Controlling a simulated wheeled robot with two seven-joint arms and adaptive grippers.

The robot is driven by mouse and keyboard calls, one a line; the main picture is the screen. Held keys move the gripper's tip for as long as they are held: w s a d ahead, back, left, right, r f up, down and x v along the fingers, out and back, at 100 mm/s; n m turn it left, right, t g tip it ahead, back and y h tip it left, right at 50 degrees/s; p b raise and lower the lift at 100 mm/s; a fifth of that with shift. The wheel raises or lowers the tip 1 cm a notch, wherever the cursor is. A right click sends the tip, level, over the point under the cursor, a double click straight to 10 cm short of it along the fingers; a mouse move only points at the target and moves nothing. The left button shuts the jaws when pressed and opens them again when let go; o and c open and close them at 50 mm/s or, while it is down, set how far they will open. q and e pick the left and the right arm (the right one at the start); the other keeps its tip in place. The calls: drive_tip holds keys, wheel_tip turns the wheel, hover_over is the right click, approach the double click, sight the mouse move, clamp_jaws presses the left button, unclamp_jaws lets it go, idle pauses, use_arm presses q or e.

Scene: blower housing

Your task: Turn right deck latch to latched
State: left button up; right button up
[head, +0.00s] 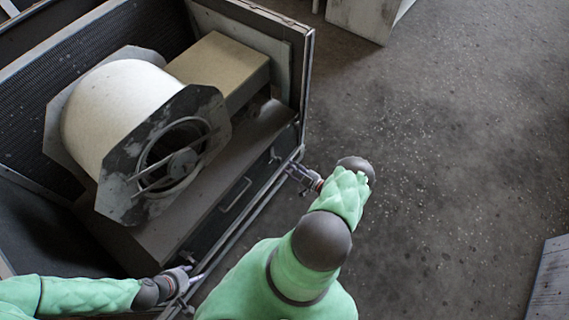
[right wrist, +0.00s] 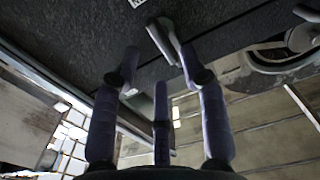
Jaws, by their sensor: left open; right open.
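The right deck latch (right wrist: 163,42) is a small light grey lever on the dark front panel of the deck. In the right wrist view it lies slanted, just beyond and between the fingertips. It also shows small in the head view (head: 273,155), at the right end of the front panel. My right gripper (right wrist: 160,72) is open and faces the latch; whether a finger touches it I cannot tell. In the head view my right gripper (head: 293,169) is at the housing's front rail. My left gripper (head: 194,277) is open near the left end of that rail.
The blower (head: 115,110), with a white drum and round inlet, sits on the deck. A bar handle (head: 235,195) is mid-panel. The front rail (head: 250,212) runs close to both grippers. A tan box (head: 218,72) stands behind.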

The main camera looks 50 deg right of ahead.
drive_tip(key=s, duration=0.6)
drive_tip(key=shift+s+d, duration=0.25)
drive_tip(key=shift+s, duration=0.15)
drive_tip(key=w+a+f+m+g+y, duration=0.1)
drive_tip(key=w+a+g+y, duration=0.3)
drive_tip(key=a, duration=0.5)
drive_tip(key=w+a+f+m+g+y, duration=0.1)
drive_tip(key=w+a+g+y, duration=0.35)
drive_tip(key=a, duration=0.55)
drive_tip(key=s+a+r+g, duration=0.3)
drive_tip(key=s+a+g, duration=0.1)
drive_tip(key=a+g, duration=0.6)
drive_tip(key=s+a+r+h, duration=0.2)
drive_tip(key=a+r, duration=0.3)
drive_tip(key=r, duration=0.4)
drive_tip(key=s+a+r+m+h+p, duration=0.1)
drive_tip(key=s+a+r+h, duration=0.1)
drive_tip(key=a+r, duration=0.3)
wheel_tip(320, 180, up, 4)
drive_tip(key=shift+a+r+t+h, duration=0.25)
drive_tip(key=shift+t+h, duration=0.2)
drive_tip(key=shift+h, duration=0.4)
